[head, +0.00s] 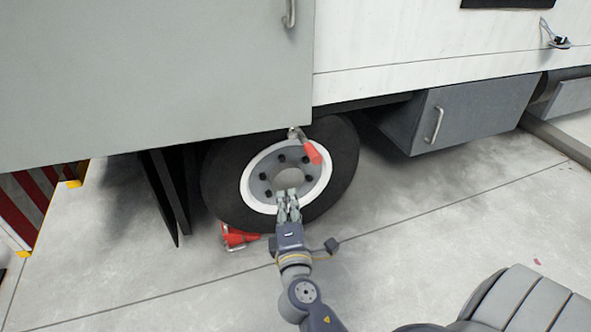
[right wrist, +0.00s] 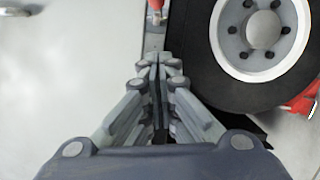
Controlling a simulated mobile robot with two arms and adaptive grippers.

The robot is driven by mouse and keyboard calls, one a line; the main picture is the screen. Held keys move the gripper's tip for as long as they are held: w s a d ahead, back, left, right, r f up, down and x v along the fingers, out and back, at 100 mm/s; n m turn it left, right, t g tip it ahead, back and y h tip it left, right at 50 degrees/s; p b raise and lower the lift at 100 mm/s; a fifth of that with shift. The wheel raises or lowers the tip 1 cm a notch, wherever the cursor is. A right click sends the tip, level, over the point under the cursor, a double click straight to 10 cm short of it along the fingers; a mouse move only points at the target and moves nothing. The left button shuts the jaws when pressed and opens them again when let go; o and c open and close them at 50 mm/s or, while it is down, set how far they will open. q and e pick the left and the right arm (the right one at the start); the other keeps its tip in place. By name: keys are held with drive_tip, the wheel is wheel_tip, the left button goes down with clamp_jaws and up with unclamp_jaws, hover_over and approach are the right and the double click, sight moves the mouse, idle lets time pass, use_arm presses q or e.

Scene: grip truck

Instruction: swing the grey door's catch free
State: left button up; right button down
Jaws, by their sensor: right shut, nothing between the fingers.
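The large grey door (head: 160,75) fills the upper left of the head view, and its panel shows at the left of the right wrist view (right wrist: 60,90). A catch with a red grip (head: 312,152) hangs at the door's lower right corner, tilted, in front of the wheel. Part of its red end shows at the top edge of the right wrist view (right wrist: 155,5). My right gripper (head: 288,198) is shut and empty, below the catch and apart from it in the picture. Its closed fingers (right wrist: 158,65) point toward the catch. My left gripper is not in view.
A truck wheel (head: 335,180) stands behind the catch and gripper. A red chock (head: 238,238) sits at its foot. A metal handle (head: 290,14) is higher on the door. A grey side box (head: 460,115) hangs at right. The concrete floor (head: 430,220) is mostly clear.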

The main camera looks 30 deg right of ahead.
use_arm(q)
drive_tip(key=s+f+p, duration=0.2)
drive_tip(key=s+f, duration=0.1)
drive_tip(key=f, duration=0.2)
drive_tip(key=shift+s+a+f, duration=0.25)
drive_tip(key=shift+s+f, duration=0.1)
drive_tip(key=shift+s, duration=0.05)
use_arm(e)
drive_tip(key=w+d+r, duration=0.1)
drive_tip(key=w+d, duration=0.7)
drive_tip(key=shift+d, duration=0.2)
drive_tip(key=shift+r, duration=0.1)
drive_tip(key=shift+d, duration=0.15)
